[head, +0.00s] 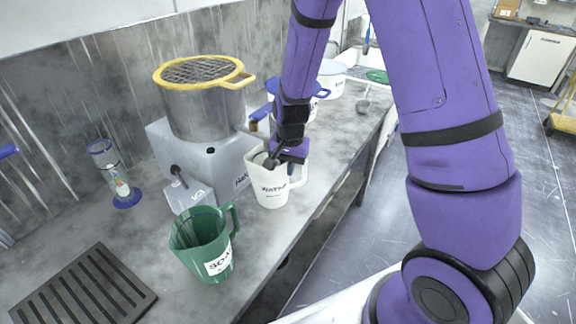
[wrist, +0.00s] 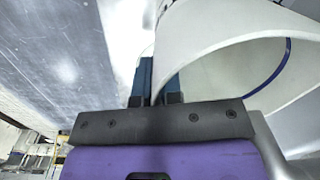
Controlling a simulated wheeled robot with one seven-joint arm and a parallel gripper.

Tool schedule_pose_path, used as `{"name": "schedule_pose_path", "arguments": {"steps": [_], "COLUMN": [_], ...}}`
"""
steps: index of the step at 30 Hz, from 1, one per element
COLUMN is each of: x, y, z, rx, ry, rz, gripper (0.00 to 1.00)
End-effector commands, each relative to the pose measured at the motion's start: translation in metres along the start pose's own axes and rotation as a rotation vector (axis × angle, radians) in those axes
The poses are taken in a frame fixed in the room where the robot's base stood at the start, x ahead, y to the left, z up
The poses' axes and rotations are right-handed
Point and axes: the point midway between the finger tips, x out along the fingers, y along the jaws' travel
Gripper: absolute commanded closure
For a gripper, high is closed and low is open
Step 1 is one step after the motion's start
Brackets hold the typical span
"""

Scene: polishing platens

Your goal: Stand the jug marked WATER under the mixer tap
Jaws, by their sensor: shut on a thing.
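The white jug marked WATER (head: 270,190) is upright at the bench, right of the grey mixer body (head: 220,165). My gripper (head: 290,163) is shut on the jug at its handle side; the exact grip is partly hidden. In the wrist view the jug's pale wall and open rim (wrist: 205,35) fill the right, beside my gripper's fingers (wrist: 158,85). A tap with a blue lever (head: 261,112) juts from the mixer just behind and above the jug. My gripper hides part of the jug's mouth, and I cannot tell whether the spout is over it or whether the base touches the bench.
A green jug (head: 203,245) with a partly readable label stands in front, close to a small grey box (head: 190,197). A slotted dark tray (head: 85,290) and a blue-based glass tube (head: 110,170) are to the left. White pots (head: 331,80) stand behind. The bench edge is close on the right.

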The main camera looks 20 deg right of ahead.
Motion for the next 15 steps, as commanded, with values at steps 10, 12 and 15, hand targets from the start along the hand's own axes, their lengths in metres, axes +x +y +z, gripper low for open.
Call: {"name": "schedule_pose_path", "arguments": {"steps": [10,12,15], "x": [0.0027,0.0027,0.0026], "y": [0.0001,0.0001,0.0001], "z": [-0.0002,-0.0002,-0.0002], "rx": [0.000,0.000,0.000], "ry": [0.000,0.000,0.000], "rz": [0.000,0.000,0.000], "gripper": [0.68,0.68,0.68]}}
